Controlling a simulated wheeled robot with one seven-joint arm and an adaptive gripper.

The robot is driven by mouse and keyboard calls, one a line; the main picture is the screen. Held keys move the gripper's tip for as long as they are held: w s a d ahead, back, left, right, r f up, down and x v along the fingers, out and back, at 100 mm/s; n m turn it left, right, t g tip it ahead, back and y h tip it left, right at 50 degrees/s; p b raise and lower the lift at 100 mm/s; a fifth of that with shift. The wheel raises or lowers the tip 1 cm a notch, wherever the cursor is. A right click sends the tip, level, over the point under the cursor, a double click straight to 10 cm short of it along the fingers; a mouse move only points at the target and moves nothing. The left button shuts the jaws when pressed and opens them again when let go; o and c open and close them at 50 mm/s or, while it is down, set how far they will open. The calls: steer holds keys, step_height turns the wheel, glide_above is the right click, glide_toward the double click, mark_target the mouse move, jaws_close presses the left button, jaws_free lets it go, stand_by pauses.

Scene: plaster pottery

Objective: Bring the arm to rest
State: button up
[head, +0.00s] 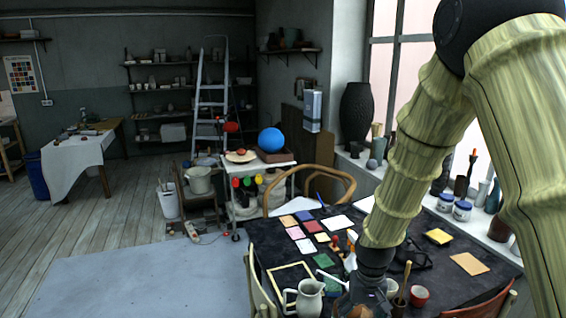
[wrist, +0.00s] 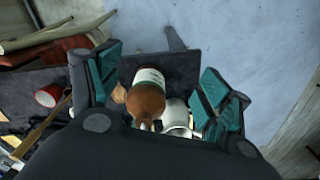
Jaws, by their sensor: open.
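My arm reaches down over the dark table (head: 300,262) in the head view. My gripper (wrist: 158,72) is open in the wrist view, its two teal-padded fingers spread apart. In the wrist view a brown bottle with a white label (wrist: 148,98) lies in line with the gap between the fingers, with the white pitcher (wrist: 178,113) beside it. Neither is visibly gripped, and I cannot tell how far below the fingers they are. The pitcher (head: 306,298) stands near the table's front edge in the head view. My wrist hides part of the table.
A red cup (head: 419,296) stands right of my gripper. Coloured cards and several small tools cover the table. Chairs (head: 262,288) border it. A white cart with a blue ball (head: 271,140) stands behind. Jars (head: 462,210) line the windowsill. The floor at left (head: 140,280) is clear.

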steer(key=s+d+f+b, duration=0.1)
steer(key=s+f+b, duration=0.45)
steer(key=f, duration=0.85)
steer(key=s+f+b, duration=0.2)
steer(key=s+f, duration=0.6)
steer(key=f, duration=0.6)
steer(key=s+f+b, duration=0.3)
steer(key=s+f, duration=0.4)
steer(key=s, duration=0.2)
steer(key=s+d+f+b, duration=0.1)
steer(key=s+f+b, duration=0.2)
steer(key=s+f, duration=0.4)
steer(key=s, duration=0.3)
steer(key=shift+d+f, duration=0.3)
steer(key=shift+f, duration=0.1)
